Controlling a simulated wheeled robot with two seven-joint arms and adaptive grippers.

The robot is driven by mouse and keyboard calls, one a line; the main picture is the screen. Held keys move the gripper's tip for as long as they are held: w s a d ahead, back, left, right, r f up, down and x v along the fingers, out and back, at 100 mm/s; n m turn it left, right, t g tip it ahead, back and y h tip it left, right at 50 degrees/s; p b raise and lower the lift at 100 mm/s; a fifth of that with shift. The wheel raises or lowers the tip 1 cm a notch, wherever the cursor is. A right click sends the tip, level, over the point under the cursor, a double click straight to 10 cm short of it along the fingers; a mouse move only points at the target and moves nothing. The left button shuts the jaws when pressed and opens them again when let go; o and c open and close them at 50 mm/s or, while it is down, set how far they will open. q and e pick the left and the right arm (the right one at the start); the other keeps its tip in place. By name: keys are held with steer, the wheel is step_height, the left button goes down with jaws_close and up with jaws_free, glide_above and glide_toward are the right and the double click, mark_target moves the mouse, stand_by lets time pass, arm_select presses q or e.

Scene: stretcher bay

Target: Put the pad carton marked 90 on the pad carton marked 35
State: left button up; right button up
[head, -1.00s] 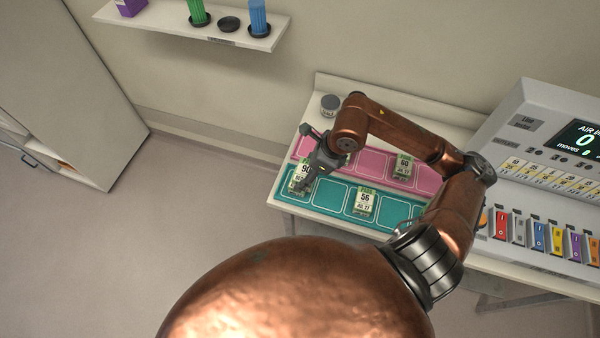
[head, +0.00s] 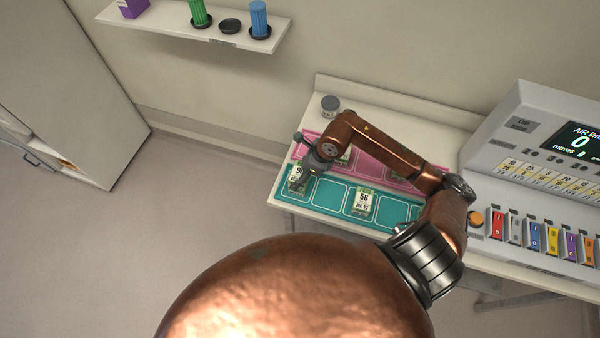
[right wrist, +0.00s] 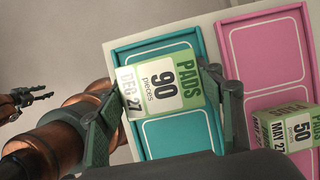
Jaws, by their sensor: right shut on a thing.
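The pad carton marked 90 (head: 296,178) is white and green and sits over the left end of the teal mat. In the right wrist view its label (right wrist: 158,82) faces the camera. My right gripper (head: 308,176) is shut on this carton, with a finger on each side. I cannot tell whether the carton touches the mat. No carton marked 35 can be read in either view. My left gripper (right wrist: 42,95) shows small at the left edge of the right wrist view, its fingers apart and empty; it is outside the head view.
A carton marked 56 (head: 363,202) stands on the teal mat (head: 330,196). A carton marked 50 (right wrist: 298,128) is on the pink mat (right wrist: 270,60). My right arm hides part of the pink mat. A grey jar (head: 330,104) stands behind, and a switch console (head: 530,175) stands right.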

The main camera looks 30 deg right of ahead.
steer(key=shift+f, duration=0.1)
steer(key=o, duration=1.3)
steer(key=shift+r, duration=0.3)
steer(key=b+v, duration=0.1)
steer(key=v, duration=1)
steer(key=shift+s+r+b, duration=0.15)
steer(key=shift+r+b, duration=0.15)
steer(key=shift+b, duration=0.1)
steer(key=shift+d, duration=0.15)
